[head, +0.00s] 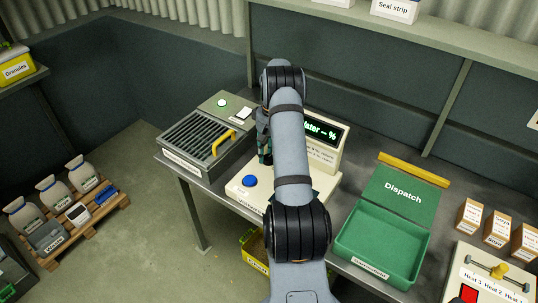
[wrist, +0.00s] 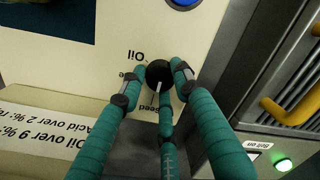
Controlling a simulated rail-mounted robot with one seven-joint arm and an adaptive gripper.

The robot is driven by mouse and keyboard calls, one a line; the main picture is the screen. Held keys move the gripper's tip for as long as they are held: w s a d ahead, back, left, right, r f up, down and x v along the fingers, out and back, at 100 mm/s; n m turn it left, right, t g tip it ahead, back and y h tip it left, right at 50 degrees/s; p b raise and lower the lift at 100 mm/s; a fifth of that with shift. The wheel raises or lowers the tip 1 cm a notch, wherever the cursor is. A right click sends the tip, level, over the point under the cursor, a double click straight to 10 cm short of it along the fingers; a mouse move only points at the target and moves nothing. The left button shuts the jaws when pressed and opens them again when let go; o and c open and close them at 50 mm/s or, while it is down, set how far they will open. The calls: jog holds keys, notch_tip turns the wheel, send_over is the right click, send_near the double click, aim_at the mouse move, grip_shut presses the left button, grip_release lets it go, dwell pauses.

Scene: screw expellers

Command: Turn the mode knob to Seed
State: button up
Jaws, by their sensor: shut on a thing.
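The mode knob (wrist: 157,71) is a small black round knob on a cream panel in the wrist view. The teal fingers of my gripper (wrist: 159,76) are closed around it from both sides, with another finger below it. The word Oil (wrist: 136,55) stands upside down above and left of the knob. The word Seed (wrist: 161,104) stands below it, partly covered by a finger. A pale mark on the knob's lower side seems to point down toward Seed. In the head view my arm hides the knob, and my gripper (head: 264,145) shows only partly.
The cream tester (head: 323,160) has a lit display reading Water and a blue button (head: 250,181). A grilled metal unit (head: 203,140) with a yellow handle (head: 222,142) stands close on the left. A green Dispatch tray (head: 385,240) and small boxes (head: 497,226) are on the right.

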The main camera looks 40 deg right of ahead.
jog(key=o, duration=1.2)
jog(key=shift+c, duration=0.2)
notch_tip(320, 180, up, 12)
jog(key=shift+s+d, duration=0.15)
jog(key=shift+d, duration=0.2)
jog(key=f, duration=1.2)
jog(key=shift+a, duration=0.35)
